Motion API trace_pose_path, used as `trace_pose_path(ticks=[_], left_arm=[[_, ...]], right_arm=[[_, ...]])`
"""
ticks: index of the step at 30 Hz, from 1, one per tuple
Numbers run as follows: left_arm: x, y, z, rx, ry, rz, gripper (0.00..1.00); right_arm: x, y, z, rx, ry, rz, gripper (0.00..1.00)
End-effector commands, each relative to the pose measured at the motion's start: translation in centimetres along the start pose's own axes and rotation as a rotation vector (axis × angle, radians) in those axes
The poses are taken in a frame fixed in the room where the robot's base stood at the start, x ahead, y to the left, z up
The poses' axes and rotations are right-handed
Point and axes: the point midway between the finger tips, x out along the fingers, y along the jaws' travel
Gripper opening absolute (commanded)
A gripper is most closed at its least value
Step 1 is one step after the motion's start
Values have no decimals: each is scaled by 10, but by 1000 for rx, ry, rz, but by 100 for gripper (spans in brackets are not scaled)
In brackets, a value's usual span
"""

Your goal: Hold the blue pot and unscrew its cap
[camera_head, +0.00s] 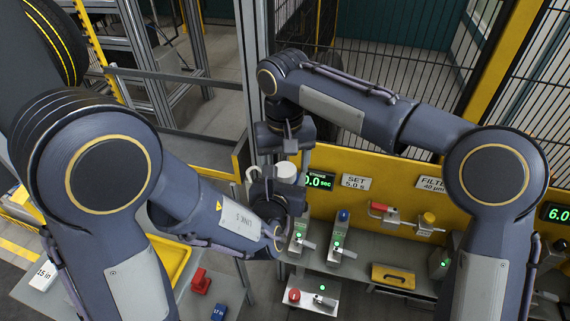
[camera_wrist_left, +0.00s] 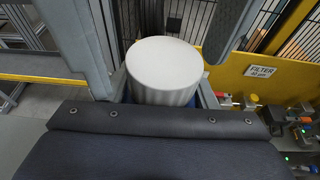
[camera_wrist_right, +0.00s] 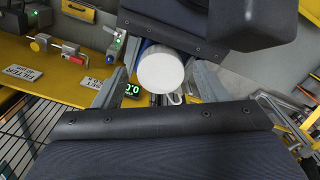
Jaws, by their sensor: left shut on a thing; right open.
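The pot's white round cap (camera_head: 286,172) shows between my two grippers in the head view. It also shows in the left wrist view (camera_wrist_left: 164,70) and the right wrist view (camera_wrist_right: 160,70). The blue pot is mostly hidden; a sliver of blue (camera_wrist_right: 146,45) shows beside the cap in the right wrist view. My left gripper (camera_wrist_left: 163,95) is shut on the pot below the cap. My right gripper (camera_wrist_right: 159,84) is above the cap, open, with one finger on each side of it and gaps between fingers and cap.
A grey bench (camera_head: 365,260) with several small fixtures stands to the right, before a yellow panel (camera_head: 390,180) with labels and green displays. A yellow tray (camera_head: 176,262), a red block (camera_head: 201,281) and a blue block (camera_head: 219,312) are at lower left. A mesh fence stands behind.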

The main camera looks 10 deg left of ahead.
Motion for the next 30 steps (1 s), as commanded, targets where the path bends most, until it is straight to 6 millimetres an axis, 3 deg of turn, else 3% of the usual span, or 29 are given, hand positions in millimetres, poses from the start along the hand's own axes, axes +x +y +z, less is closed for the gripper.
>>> trace_pose_path(ticks=[6, 14, 24, 30], left_arm=[[0, 0, 1, 0, -2, 0, 0], [0, 0, 1, -1, -3, 0, 0], [0, 0, 1, -1, -3, 0, 0], [0, 0, 1, 0, -2, 0, 0]], right_arm=[[-30, -1, 0, 0, 4, -2, 66], [-42, 0, 0, 44, 2, -1, 62], [-67, 0, 0, 636, 2, -2, 62], [-73, -1, 0, 839, 0, -2, 62]])
